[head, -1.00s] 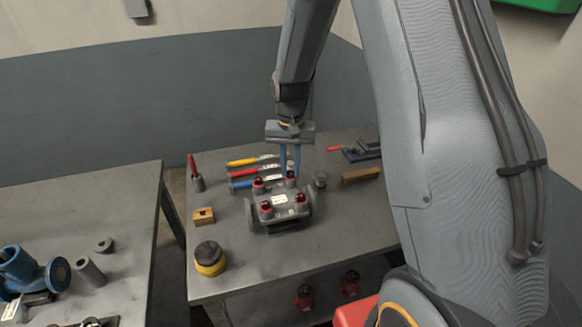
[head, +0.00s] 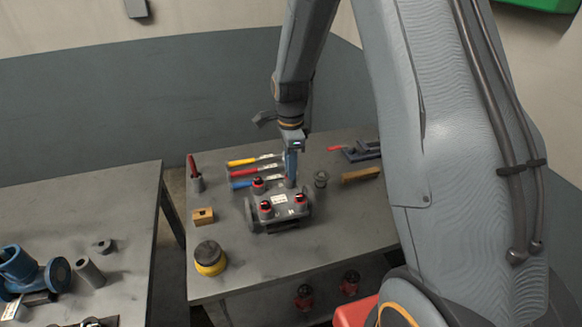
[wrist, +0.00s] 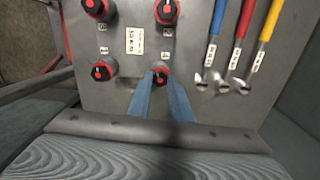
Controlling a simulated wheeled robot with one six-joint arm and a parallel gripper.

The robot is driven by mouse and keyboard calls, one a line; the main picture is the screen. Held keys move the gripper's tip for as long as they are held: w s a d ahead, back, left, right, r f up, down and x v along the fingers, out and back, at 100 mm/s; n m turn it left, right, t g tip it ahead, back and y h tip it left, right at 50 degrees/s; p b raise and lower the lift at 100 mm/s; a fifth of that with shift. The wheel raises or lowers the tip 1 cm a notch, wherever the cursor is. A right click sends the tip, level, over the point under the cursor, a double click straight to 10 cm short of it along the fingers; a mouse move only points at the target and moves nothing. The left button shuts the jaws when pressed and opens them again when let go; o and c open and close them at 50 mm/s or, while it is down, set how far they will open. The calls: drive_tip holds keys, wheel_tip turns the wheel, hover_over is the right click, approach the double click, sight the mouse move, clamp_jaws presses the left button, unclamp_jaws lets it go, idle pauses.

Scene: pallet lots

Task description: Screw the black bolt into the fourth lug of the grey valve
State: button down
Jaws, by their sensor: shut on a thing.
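The grey valve (head: 283,226) sits on the far table with a white label on top and a lug at each corner. Black bolts with red rings stand at its lugs: far left (head: 258,183), near left (head: 265,207), near right (head: 300,198). My gripper (head: 290,184) points down at the far right lug, its blue fingers shut on the black bolt (wrist: 160,76) there. In the wrist view the fingertips flank this bolt's head, and a red ring shows around it. The fingers hide the bolt in the head view; its depth of seating cannot be told.
Wrenches with yellow (head: 241,162), red (head: 243,173) and blue (head: 240,184) handles lie behind the valve. A small grey cylindrical part (head: 320,179) and a tan block (head: 360,174) are to the right. A yellow-black round item (head: 210,258) stands front left. The front right tabletop is clear.

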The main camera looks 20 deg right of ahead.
drive_tip(key=m, duration=0.4)
drive_tip(key=shift+w, duration=0.1)
drive_tip(key=m, duration=0.3)
drive_tip(key=shift+a+m, duration=0.1)
drive_tip(key=shift+m, duration=0.2)
drive_tip(key=c, duration=1.8)
unclamp_jaws()
drive_tip(key=shift+o, duration=0.2)
